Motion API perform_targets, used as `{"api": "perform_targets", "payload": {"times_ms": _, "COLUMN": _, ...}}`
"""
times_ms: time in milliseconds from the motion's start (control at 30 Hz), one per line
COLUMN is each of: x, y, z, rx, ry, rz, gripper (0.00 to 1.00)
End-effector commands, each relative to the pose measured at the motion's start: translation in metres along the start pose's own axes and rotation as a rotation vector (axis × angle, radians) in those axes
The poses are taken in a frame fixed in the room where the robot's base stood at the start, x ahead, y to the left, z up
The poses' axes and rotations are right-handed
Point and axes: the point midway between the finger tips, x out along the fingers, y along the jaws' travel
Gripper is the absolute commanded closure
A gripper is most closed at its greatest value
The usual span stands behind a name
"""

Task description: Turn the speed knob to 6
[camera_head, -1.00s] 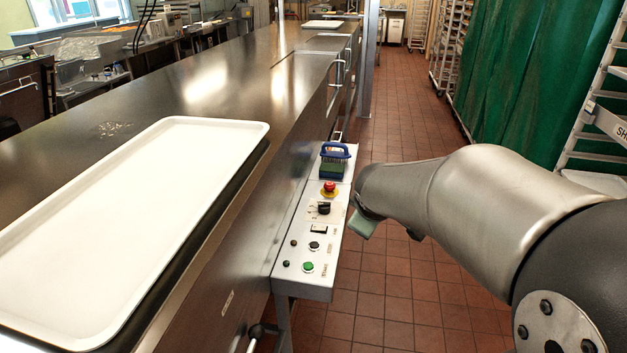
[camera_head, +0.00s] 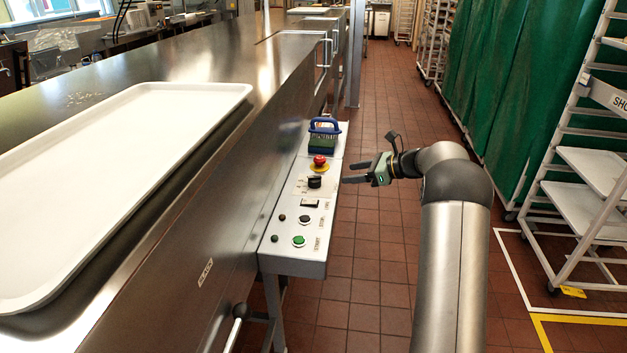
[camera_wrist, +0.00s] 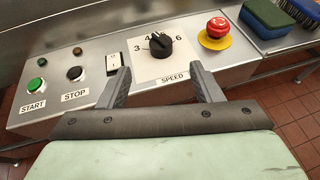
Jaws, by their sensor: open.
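The black speed knob (camera_wrist: 159,45) sits on a white dial plate (camera_wrist: 155,68) with a SPEED label. Numbers 3, 4 and 6 show around it; the knob hides part of the scale. Its exact setting is hard to read, but it seems turned toward the upper left, near 4. The knob also shows on the control panel in the head view (camera_head: 314,182). My gripper (camera_wrist: 157,86) is open and empty, its fingers apart on the near side of the knob, not touching it. In the head view my gripper (camera_head: 352,173) is to the right of the panel.
The control panel (camera_head: 285,262) also carries a red emergency button (camera_wrist: 217,27), a rocker switch (camera_wrist: 114,63), a black STOP button (camera_wrist: 74,73) and a green START button (camera_wrist: 36,86). A blue-handled brush (camera_head: 324,127) lies beyond the red button.

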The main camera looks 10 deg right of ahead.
Motion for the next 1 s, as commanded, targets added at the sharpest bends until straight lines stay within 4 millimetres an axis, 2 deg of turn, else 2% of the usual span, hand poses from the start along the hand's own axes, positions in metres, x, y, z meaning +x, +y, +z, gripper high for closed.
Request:
{"api": "perform_targets", "payload": {"times_ms": 33, "x": 0.013, "y": 0.001, "z": 0.0, "rx": 0.001, "ry": 0.0, "rz": 0.004, "gripper": 0.41}}
{"api": "perform_targets", "payload": {"times_ms": 200, "x": 0.051, "y": 0.001, "z": 0.0, "rx": 0.003, "ry": -0.002, "rz": 0.003, "gripper": 0.41}}
{"api": "perform_targets", "payload": {"times_ms": 500, "x": 0.111, "y": 0.0, "z": 0.0, "rx": 0.002, "ry": -0.001, "rz": 0.001, "gripper": 0.41}}
{"api": "perform_targets", "payload": {"times_ms": 700, "x": 0.133, "y": 0.0, "z": 0.001, "rx": 0.003, "ry": -0.001, "rz": -0.001, "gripper": 0.41}}
{"api": "perform_targets", "payload": {"times_ms": 1000, "x": 0.14, "y": 0.0, "z": 0.0, "rx": 0.004, "ry": -0.001, "rz": -0.002, "gripper": 0.41}}
